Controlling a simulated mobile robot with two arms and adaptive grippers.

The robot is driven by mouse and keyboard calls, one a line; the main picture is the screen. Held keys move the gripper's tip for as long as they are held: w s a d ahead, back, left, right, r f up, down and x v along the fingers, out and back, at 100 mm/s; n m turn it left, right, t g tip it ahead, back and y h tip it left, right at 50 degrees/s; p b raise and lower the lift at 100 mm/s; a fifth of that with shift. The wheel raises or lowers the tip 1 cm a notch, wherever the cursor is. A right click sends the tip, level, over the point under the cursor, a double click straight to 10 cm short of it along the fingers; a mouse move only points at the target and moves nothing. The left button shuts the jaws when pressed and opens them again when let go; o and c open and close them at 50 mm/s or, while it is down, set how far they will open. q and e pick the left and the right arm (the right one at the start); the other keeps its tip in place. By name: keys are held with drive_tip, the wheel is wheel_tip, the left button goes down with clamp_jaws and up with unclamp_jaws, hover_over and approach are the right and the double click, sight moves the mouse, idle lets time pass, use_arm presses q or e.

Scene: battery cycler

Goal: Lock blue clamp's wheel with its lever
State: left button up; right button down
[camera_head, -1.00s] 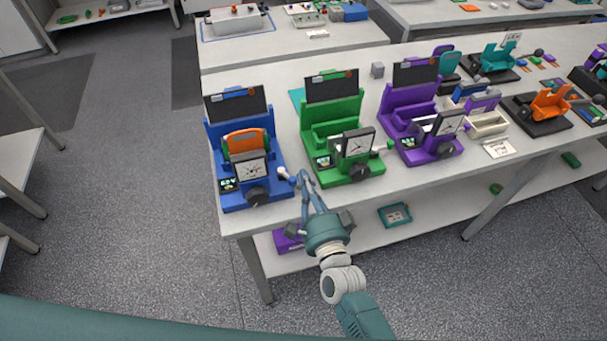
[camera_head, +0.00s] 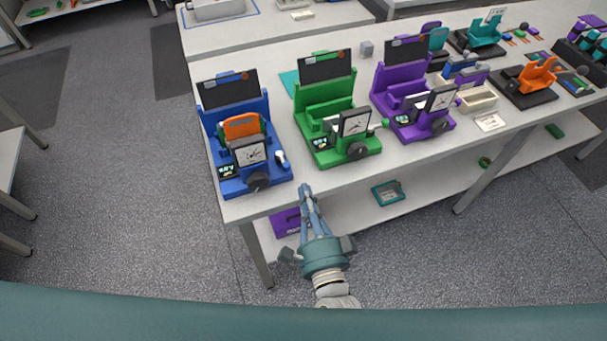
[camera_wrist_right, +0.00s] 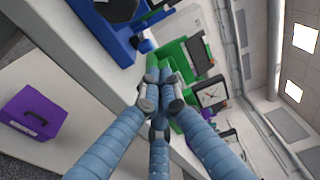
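The blue clamp (camera_head: 228,186) stands at the left end of the table, with an orange block (camera_head: 241,126) and a square dial (camera_head: 250,153) on it. Its black wheel (camera_head: 258,181) is at the front right. Its small white-tipped lever (camera_head: 282,159) is on the right side, behind the wheel. My right gripper (camera_head: 306,190) is in front of the table edge, right of the blue clamp and apart from it. Its fingers converge with tips together and appear empty, also in the right wrist view (camera_wrist_right: 160,85). The blue clamp shows at that view's top (camera_wrist_right: 92,25). My left gripper is not in view.
A green clamp (camera_head: 314,151) and a purple clamp (camera_head: 410,130) stand to the right on the same table (camera_head: 300,180). A purple box (camera_head: 286,222) and a teal tray (camera_head: 388,193) are on the lower shelf. Open floor lies left.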

drive_tip(key=v, duration=0.3)
drive_tip(key=shift+s, duration=0.35)
drive_tip(key=s+d+f+n+g+b, duration=0.1)
drive_tip(key=s+d+f+n+g, duration=0.15)
drive_tip(key=f, duration=0.85)
drive_tip(key=s+d+f+n+g+b, duration=0.1)
drive_tip(key=s+d+f+n+g, duration=0.2)
drive_tip(key=f, duration=0.8)
drive_tip(key=s+d+f+n+g+b, duration=0.1)
drive_tip(key=s+f+n+g, duration=0.3)
drive_tip(key=f, duration=0.8)
drive_tip(key=s+d+f+n+g+h+b, duration=0.1)
drive_tip(key=s+d+f+n+g+h, duration=0.1)
drive_tip(key=s+d+f, duration=0.6)
drive_tip(key=s+d+f+n+g+h+b, duration=0.1)
drive_tip(key=s+d+f+n+g+h, duration=0.1)
drive_tip(key=s+d+f+n+g, duration=0.3)
drive_tip(key=s+d+f+n, duration=0.1)
drive_tip(key=s+d+f, duration=0.3)
drive_tip(key=s+f, duration=0.3)
drive_tip(key=shift+s+h+b, duration=0.3)
drive_tip(key=shift+s+b, duration=0.05)
drive_tip(key=shift+s, duration=1.5)
drive_tip(key=shift+d, duration=0.1)
